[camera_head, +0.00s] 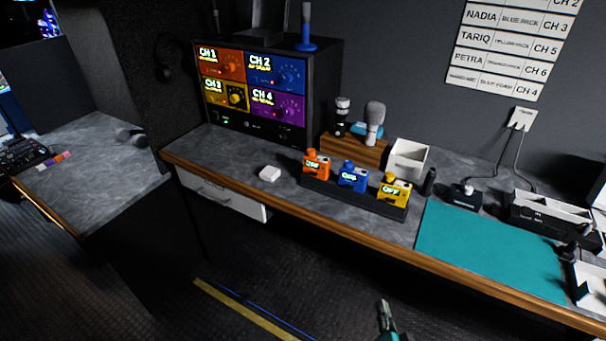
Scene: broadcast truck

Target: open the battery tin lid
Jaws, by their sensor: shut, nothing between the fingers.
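No thing in view is clearly marked as the battery tin, and I cannot tell which one it is. A small white block-like box (270,174) lies on the desk left of the belt packs. A larger white box (408,160) stands behind the yellow pack and looks open at the top. My gripper (382,303) shows at the bottom edge, low in front of the desk and over the floor. It is shut, empty and well apart from everything on the desk.
A black tray (352,200) holds orange, blue and yellow packs along the desk's front. A teal mat (488,249) lies to the right, with a black divided holder (551,216) behind it. A white drawer (222,195) is under the desk.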

